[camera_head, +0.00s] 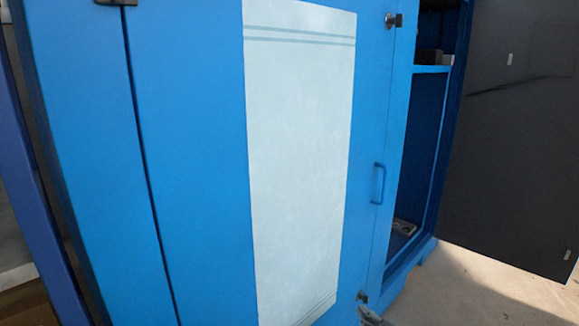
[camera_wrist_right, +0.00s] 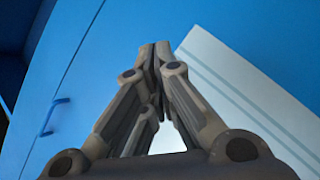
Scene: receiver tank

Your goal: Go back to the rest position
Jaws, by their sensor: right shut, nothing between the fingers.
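My right gripper (camera_wrist_right: 155,50) fills the middle of the right wrist view, its fingers shut together with nothing between them. Behind it are a blue door and a pale panel. In the head view only a small grey part of my right gripper (camera_head: 371,316) shows at the bottom edge, near the lower corner of the blue cabinet door (camera_head: 190,130). I cannot tell how far it is from the door. My left gripper is not in view.
A pale panel (camera_head: 298,160) is on the blue door, with a blue handle (camera_head: 378,184) to its right. The cabinet's right side stands open, showing a shelf (camera_head: 431,69). A dark open door (camera_head: 515,130) is at the far right. Bare floor (camera_head: 470,290) lies below it.

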